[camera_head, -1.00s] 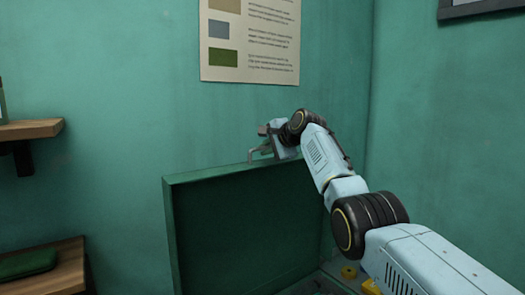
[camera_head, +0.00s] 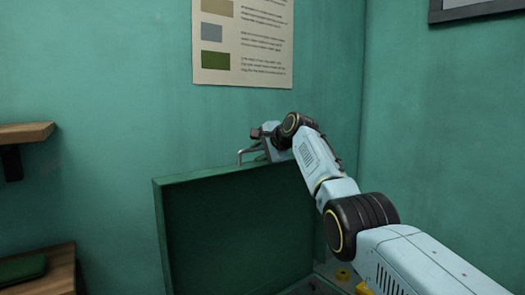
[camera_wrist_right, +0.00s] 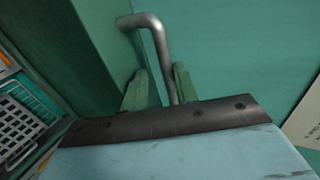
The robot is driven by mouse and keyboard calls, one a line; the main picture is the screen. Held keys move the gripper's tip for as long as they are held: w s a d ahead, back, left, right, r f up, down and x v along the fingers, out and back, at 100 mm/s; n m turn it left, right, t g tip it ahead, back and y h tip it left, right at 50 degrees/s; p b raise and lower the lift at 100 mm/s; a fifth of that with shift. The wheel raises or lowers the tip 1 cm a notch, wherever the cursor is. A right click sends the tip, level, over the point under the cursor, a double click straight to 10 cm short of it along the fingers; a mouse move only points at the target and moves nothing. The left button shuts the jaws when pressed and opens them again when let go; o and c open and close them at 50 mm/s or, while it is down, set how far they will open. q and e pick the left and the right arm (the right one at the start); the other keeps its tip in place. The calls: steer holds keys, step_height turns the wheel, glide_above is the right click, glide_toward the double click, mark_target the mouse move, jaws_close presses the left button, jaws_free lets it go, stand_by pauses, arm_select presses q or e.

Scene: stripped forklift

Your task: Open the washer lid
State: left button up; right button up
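The washer lid (camera_head: 235,235) is a dark green panel standing raised, its inner face toward me in the head view. A bent grey metal handle (camera_head: 247,153) sticks up at its top edge. My right gripper (camera_head: 263,140) is at that top edge, beside the handle. In the right wrist view, the two green fingers (camera_wrist_right: 160,88) stand apart on either side of the handle (camera_wrist_right: 158,48). A gap shows on the left side; whether the right finger touches the handle I cannot tell. The lid (camera_wrist_right: 85,45) also shows there. My left gripper is not in view.
Wooden shelves (camera_head: 25,132) are on the left wall, a green item (camera_head: 22,269) on the lower one. A poster (camera_head: 242,45) hangs behind the lid. Small yellow parts (camera_head: 343,275) lie right of the lid. A white grid basket (camera_wrist_right: 20,130) shows in the wrist view.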

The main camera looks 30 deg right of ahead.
steer(key=shift+s+d+r+b, duration=0.1)
steer(key=shift+s+b, duration=0.25)
steer(key=b+v, duration=0.5)
steer(key=v, duration=0.7)
steer(key=shift+s+r+b, duration=0.2)
steer(key=shift+s+b, duration=0.05)
steer(key=shift+b, duration=0.05)
